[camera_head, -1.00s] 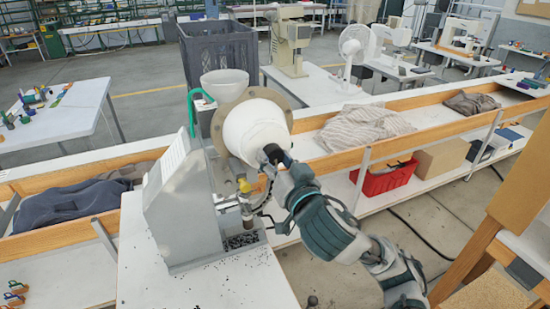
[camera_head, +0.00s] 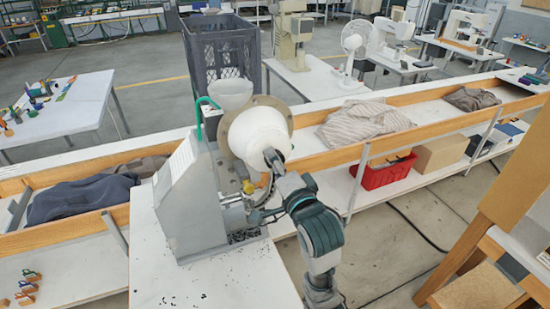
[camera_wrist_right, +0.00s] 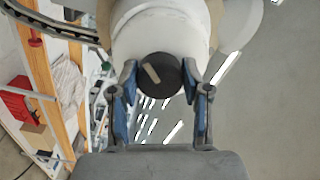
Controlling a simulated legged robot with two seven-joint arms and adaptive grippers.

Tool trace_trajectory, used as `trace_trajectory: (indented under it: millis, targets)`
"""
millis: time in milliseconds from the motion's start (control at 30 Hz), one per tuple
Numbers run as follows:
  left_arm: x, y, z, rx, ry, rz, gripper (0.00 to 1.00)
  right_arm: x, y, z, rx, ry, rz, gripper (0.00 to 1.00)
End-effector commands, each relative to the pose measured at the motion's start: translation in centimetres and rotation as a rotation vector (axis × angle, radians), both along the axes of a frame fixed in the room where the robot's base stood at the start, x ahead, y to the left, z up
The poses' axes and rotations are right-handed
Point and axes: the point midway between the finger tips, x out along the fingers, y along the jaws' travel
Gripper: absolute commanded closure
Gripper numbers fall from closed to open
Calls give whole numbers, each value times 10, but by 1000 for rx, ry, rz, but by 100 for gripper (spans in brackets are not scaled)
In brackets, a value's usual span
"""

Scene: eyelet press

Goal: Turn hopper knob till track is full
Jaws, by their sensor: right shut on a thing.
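The grey eyelet press (camera_head: 190,205) stands on a white table with a white drum-shaped hopper (camera_head: 258,133) on its upper right. The hopper's dark round knob (camera_wrist_right: 159,75) has a pale pointer mark tilted up to the left in the right wrist view. My right gripper (camera_head: 273,160) is at the hopper's front end. In the right wrist view its fingertips (camera_wrist_right: 159,78) close on both sides of the knob. A dark curved track (camera_wrist_right: 50,24) shows at the upper left there; how full it is cannot be told. My left gripper is out of view.
A clear funnel (camera_head: 231,93) and green tube (camera_head: 205,103) sit above the press. Small dark bits lie scattered on the white table (camera_head: 222,280). A wood-edged bench with cloths (camera_head: 365,118) runs behind, with a red bin (camera_head: 385,172) on its lower shelf.

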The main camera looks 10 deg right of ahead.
Motion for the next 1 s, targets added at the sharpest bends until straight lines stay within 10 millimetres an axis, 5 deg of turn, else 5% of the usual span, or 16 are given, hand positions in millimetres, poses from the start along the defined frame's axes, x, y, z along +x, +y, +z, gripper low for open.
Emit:
trace_trajectory:
  millis: [100, 933, 967, 1000]
  targets:
    - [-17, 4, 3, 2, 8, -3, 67, 0, 0, 1, 72, 18, 0, 88]
    - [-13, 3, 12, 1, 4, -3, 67, 1, -1, -3, 190, 46, -1, 88]
    - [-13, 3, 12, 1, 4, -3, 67, 1, -1, -3, 190, 46, -1, 45]
    - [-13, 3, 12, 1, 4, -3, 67, 1, -1, -3, 190, 45, -1, 35]
